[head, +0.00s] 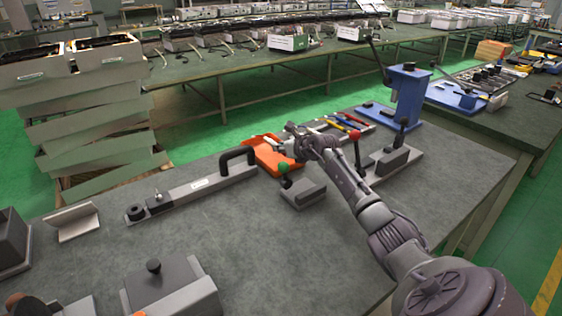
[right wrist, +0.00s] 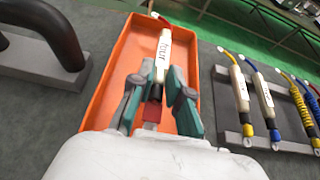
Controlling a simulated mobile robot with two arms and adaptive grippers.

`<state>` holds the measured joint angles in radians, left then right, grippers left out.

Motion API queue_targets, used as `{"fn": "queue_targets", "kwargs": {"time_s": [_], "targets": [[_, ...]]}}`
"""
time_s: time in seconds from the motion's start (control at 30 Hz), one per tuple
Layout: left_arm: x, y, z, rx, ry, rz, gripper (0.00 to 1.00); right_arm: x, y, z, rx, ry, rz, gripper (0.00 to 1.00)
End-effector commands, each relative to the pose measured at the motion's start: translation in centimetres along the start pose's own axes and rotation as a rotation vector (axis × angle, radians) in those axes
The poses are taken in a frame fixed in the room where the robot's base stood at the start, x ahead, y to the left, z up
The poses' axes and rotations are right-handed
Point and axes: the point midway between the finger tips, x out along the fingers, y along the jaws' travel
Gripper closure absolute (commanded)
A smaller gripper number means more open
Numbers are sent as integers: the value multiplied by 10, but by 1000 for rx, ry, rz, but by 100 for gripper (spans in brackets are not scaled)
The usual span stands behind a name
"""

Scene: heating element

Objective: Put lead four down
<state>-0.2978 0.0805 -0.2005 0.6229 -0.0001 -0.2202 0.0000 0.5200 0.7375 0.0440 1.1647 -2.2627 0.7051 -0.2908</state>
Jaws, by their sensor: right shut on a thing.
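Lead four, a white sleeve marked "four" (right wrist: 162,48) with a red end, is between the fingers of my right gripper (right wrist: 157,92) in the right wrist view. The gripper is shut on it, over the orange tray (right wrist: 107,78). Whether the lead touches the tray floor I cannot tell. In the head view my right gripper (head: 292,134) is at the orange tray (head: 270,158), and the arm hides part of the tray. My left gripper is not in view.
A grey rack (right wrist: 232,125) with several coloured leads lies right of the tray. A long bar fixture with a black handle (head: 237,155) is left of it. A green-knobbed block (head: 303,194) and a red-knobbed clamp (head: 395,163) stand near my arm. A blue press (head: 405,95) stands behind.

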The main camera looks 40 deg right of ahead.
Motion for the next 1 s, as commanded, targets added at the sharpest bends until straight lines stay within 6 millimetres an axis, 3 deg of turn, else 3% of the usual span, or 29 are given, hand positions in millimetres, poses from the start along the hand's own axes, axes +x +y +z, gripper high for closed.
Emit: {"fn": "queue_targets", "kwargs": {"time_s": [0.3,0.7,0.73,0.83,1.0], "targets": [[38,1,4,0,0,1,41,18,0,-37,2,-2,1,100],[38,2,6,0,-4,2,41,19,0,-39,0,0,0,100],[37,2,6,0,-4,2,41,18,0,-38,0,0,0,78],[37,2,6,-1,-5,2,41,18,0,-38,1,0,0,62],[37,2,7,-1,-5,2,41,18,0,-38,1,0,0,58]]}}
